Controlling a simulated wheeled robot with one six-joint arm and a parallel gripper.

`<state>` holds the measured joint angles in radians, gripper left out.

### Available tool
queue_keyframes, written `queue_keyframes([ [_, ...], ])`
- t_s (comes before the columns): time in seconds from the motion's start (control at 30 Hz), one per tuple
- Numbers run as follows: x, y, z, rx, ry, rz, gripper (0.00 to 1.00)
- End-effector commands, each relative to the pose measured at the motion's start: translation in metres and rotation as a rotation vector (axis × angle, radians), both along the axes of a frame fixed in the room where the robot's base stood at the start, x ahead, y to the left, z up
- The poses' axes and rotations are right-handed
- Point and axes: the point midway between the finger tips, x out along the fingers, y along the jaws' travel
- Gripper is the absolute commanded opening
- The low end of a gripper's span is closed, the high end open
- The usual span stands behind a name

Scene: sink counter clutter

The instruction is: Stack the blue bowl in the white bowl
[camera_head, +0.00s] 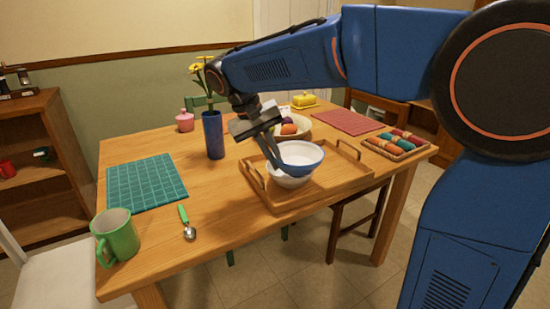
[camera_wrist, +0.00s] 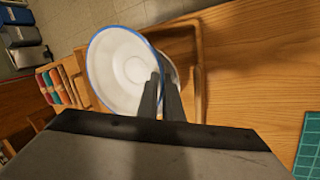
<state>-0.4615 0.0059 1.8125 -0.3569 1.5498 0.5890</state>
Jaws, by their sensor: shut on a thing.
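The blue bowl (camera_head: 301,158) has a blue outside and a white inside. My gripper (camera_head: 275,158) is shut on its left rim in the head view. The white bowl (camera_head: 288,180) sits on the wooden tray (camera_head: 325,190), directly below the blue bowl. The blue bowl overlaps the white bowl's top and looks slightly tilted; I cannot tell whether the two touch. In the wrist view the fingers (camera_wrist: 163,90) pinch the rim of the blue bowl (camera_wrist: 115,70). Only a sliver of the white bowl shows behind it there.
A blue vase (camera_head: 213,136) with yellow flowers stands left of my gripper. A fruit bowl (camera_head: 303,127) stands behind the tray. A green mug (camera_head: 117,238), a spoon (camera_head: 187,224) and a teal mat (camera_head: 145,183) lie to the left. A box of rolled items (camera_head: 396,145) is at right.

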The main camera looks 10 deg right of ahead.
Motion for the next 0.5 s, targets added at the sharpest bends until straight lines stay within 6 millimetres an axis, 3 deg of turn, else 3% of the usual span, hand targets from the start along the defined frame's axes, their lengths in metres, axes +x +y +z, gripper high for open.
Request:
queue_keyframes([
  [0.27,0.0003,0.0001,-0.0064,0.000,-0.001,0.000,0.00],
  [0.37,0.0003,0.0002,-0.0069,0.001,-0.001,0.000,0.23],
  [0.5,0.0002,0.0002,-0.0070,0.000,0.000,0.000,0.25],
])
